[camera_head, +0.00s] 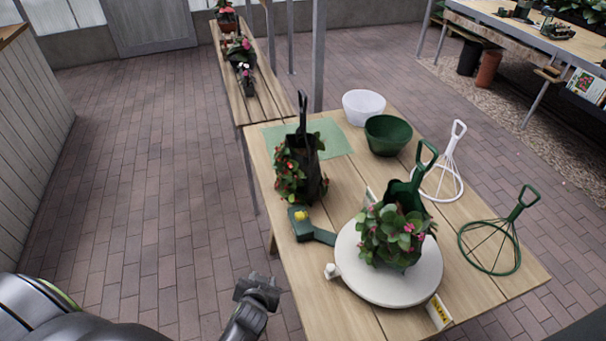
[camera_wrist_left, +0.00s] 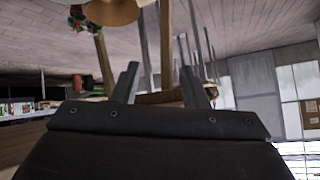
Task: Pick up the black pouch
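The black pouch (camera_head: 311,173) stands upright at the left side of the wooden table, with a tall black handle and red-flowered leaves spilling from its left side. My left gripper (camera_head: 258,286) is low, left of the table's near left edge and well apart from the pouch. In the left wrist view its two fingers (camera_wrist_left: 158,85) are spread with nothing held between them. The pouch cannot be made out with certainty in that view, which looks upside down. My right gripper is not in view.
A white turntable (camera_head: 376,287) bears a dark green pouch (camera_head: 403,194) with pink flowers. A green tool (camera_head: 306,227) lies before the black pouch, on the table (camera_head: 331,299). Brick floor left is clear.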

